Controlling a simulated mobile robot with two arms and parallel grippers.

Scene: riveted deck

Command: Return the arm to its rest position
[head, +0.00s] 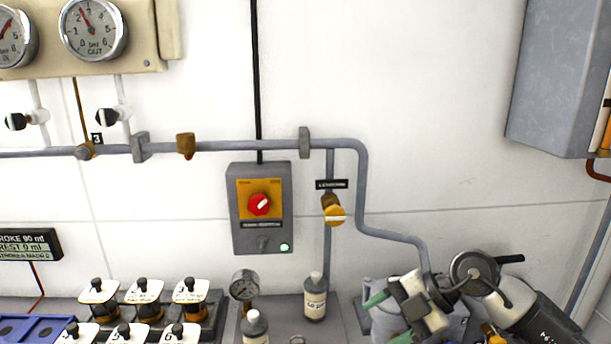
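My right arm comes in from the lower right corner. Its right gripper (389,319) points left, low in the head view, in front of a grey machine housing (376,289) on the bench. Its two green-tipped fingers are apart, and I see nothing held between them. The lower finger is partly cut off by the bottom edge of the picture. My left arm and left gripper are not in view.
A switch box (262,235) with a red knob and a grey pipe (240,146) are on the wall. A grey cabinet (560,80) hangs upper right.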

